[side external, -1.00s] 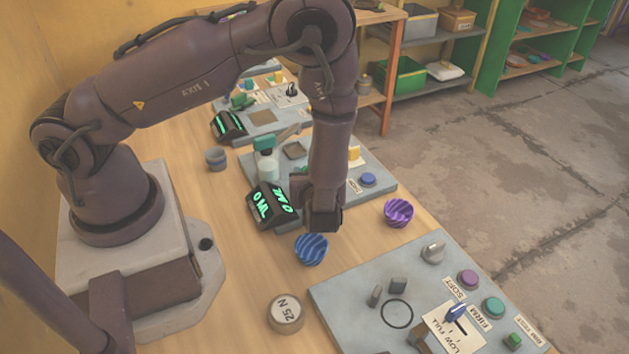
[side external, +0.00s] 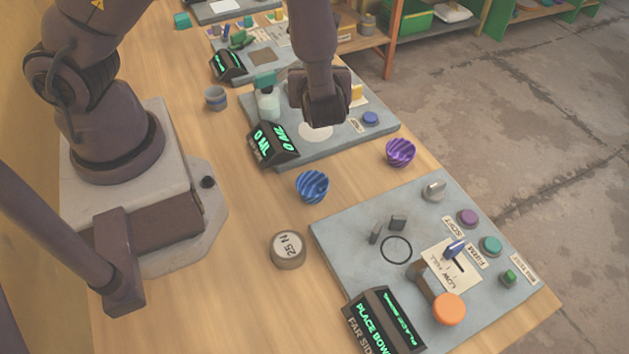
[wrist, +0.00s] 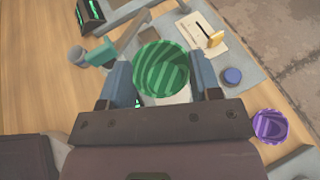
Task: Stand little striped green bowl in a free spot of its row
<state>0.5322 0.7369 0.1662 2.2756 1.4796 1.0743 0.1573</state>
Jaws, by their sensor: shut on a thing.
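The little striped green bowl (wrist: 161,70) shows in the wrist view, held between the two fingers of my gripper (wrist: 165,85). In the side external view my gripper (side external: 322,118) hangs over the middle grey station, near a pale round disc (side external: 316,131), and the green bowl is hidden there. A striped blue bowl (side external: 312,186) and a striped purple bowl (side external: 400,152) stand on the wooden table between the middle and near stations. The purple bowl also shows in the wrist view (wrist: 270,126), to the right of my gripper.
The near grey panel (side external: 345,235) carries knobs, buttons, a lever, an orange knob (side external: 448,308) and a lit display (side external: 383,322). A 25 N weight (side external: 287,249) sits left of it. A grey cup (side external: 215,97) stands further back. Bare table lies between the blue and purple bowls.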

